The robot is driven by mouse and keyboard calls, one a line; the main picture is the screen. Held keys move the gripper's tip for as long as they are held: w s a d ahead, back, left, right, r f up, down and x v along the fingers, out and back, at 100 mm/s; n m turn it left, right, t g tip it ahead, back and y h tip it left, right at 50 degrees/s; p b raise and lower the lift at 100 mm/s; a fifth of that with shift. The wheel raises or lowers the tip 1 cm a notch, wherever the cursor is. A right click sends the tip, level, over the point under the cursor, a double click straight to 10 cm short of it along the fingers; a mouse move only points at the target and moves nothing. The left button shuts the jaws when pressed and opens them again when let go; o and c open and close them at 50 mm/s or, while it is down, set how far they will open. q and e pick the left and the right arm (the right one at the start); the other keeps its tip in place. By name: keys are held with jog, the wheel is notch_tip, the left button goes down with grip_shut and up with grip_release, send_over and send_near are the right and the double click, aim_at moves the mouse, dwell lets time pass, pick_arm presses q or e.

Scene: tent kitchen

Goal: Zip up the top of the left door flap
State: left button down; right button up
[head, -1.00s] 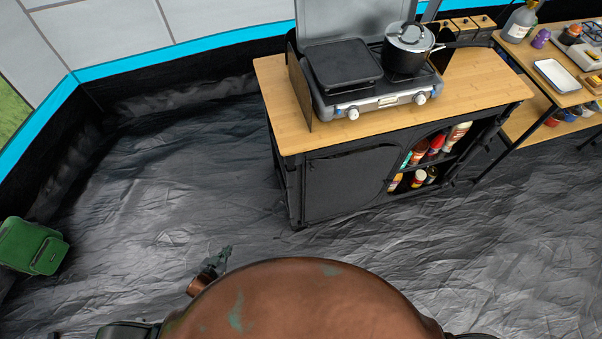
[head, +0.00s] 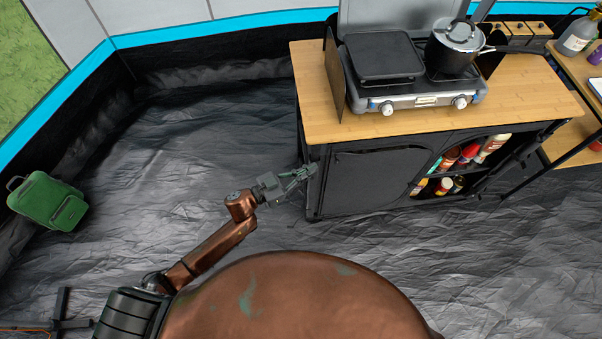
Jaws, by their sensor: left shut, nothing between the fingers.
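The left door flap (head: 375,182) is the black panel on the front left of the camp kitchen cabinet (head: 322,120). It hangs flat across its compartment. A zip line appears to run along its top edge, but the slider is too small to make out. My left gripper (head: 312,171) is shut and empty. It is by the cabinet's front left corner post, left of the flap and near the height of its top in the picture. I cannot tell whether it touches the post. My right gripper is out of view.
A stove (head: 420,98) with a griddle (head: 384,56) and a pot (head: 455,45) stands on the cabinet. Bottles (head: 468,153) fill the open right compartment. A green bag (head: 48,202) lies at far left. The groundsheet (head: 190,150) between is clear.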

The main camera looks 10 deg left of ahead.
aim_at(336, 160)
pick_arm(q)
jog(key=w+d+f, duration=0.1)
jog(key=w+d+f+b, duration=0.1)
jog(key=w+d, duration=0.1)
jog(key=w+d+b, duration=0.1)
jog(key=d, duration=0.1)
jog(key=shift+w+d+f, duration=0.15)
jog(key=shift+d+f, duration=0.05)
jog(key=shift+f, duration=0.2)
